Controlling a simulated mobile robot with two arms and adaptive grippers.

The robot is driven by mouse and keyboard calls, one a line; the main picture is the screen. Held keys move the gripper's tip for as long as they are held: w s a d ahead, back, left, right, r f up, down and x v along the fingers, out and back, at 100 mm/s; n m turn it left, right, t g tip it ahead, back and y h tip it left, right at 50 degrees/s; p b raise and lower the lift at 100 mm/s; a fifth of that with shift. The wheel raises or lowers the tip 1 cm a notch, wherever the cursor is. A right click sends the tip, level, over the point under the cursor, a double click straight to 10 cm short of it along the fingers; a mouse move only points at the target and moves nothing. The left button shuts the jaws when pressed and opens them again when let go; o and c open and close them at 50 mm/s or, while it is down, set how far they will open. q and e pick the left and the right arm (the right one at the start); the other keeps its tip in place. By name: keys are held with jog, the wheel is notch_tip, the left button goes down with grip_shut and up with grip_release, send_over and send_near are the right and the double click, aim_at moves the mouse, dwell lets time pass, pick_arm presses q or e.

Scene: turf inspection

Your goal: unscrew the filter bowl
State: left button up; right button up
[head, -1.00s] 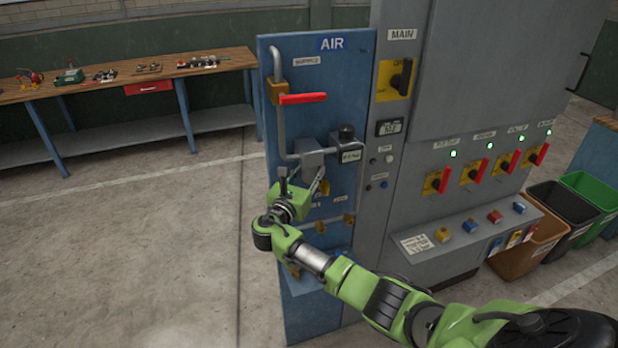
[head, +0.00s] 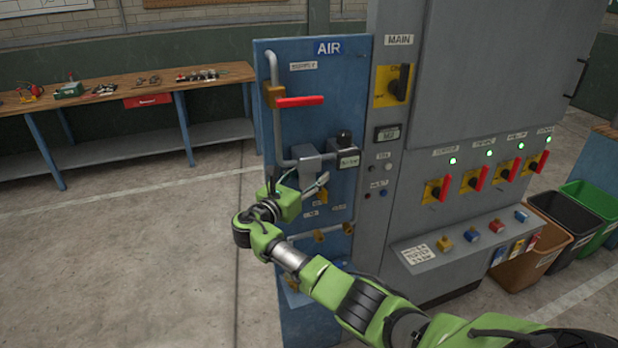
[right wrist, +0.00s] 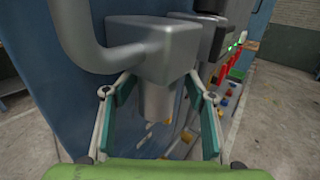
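The grey filter housing (head: 309,160) is mounted on the blue AIR panel (head: 300,70), at the end of the grey pipe; it also shows large in the right wrist view (right wrist: 160,50). The filter bowl (right wrist: 157,102) is a pale grey cylinder hanging below the housing. My right gripper (right wrist: 158,88) is open, with one finger on each side of the bowl and a visible gap on both sides. In the head view my right gripper (head: 304,184) is just below the housing and largely hides the bowl. My left gripper is out of view.
A red-handled supply valve (head: 300,101) sits above the filter. A dark-topped regulator (head: 344,150) is close to its right. Lower pipes with yellow valves (head: 320,236) run below. The grey cabinet (head: 480,80) stands to the right. The floor left of the panel is clear.

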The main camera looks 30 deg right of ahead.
jog(key=shift+w+a+f, duration=0.1)
jog(key=shift+a+f, duration=0.05)
jog(key=shift+f, duration=0.1)
jog(key=shift+c, duration=0.8)
jog(key=shift+f, duration=0.1)
